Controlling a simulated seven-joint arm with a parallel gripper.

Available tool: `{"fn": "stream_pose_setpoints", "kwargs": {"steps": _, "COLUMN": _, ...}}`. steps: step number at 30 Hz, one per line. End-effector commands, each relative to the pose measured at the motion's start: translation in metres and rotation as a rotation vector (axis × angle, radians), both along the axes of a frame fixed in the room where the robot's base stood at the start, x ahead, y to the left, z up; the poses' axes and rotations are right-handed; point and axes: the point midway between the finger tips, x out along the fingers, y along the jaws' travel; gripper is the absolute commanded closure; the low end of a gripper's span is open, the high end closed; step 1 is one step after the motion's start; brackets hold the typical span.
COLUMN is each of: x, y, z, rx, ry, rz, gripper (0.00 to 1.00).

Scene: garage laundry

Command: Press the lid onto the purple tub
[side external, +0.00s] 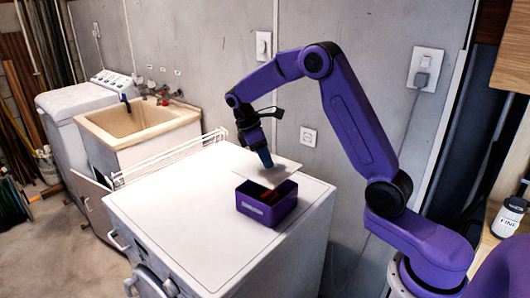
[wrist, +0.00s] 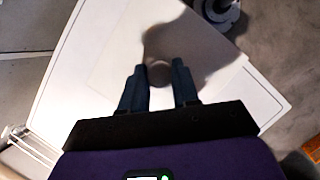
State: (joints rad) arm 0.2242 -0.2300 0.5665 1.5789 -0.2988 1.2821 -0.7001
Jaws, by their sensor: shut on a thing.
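The purple tub (side external: 258,209) stands on the white top of the washing machine in the side view. Its top is uncovered at the front, with a dark inside and something red in it. The flat white lid (side external: 280,172) is above and slightly behind the tub, with a gap between them. My gripper (side external: 266,161) is above the lid and shut on its round knob. In the wrist view, my gripper's two fingers (wrist: 159,69) stand either side of the knob (wrist: 160,73). The pale lid (wrist: 122,50) spreads beneath them, and the tub is hidden there.
The washing machine top (side external: 170,199) is clear around the tub. A wire rack (side external: 165,158) runs along its left back edge, beside a beige sink (side external: 135,120). A grey wall with sockets (side external: 308,136) stands close behind. A bottle (side external: 509,216) stands on a shelf at far right.

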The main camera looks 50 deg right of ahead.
Motion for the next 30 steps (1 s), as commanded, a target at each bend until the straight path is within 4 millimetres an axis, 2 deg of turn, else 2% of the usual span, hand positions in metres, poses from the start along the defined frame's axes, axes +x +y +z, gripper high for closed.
{"fn": "stream_pose_setpoints", "kwargs": {"steps": 15, "x": 0.0, "y": 0.0, "z": -0.041, "rx": -0.001, "ry": 0.002, "rz": 0.002, "gripper": 1.0}}
{"fn": "stream_pose_setpoints", "kwargs": {"steps": 30, "x": 0.0, "y": 0.0, "z": -0.049, "rx": 0.0, "ry": 0.0, "rz": 0.001, "gripper": 1.0}}
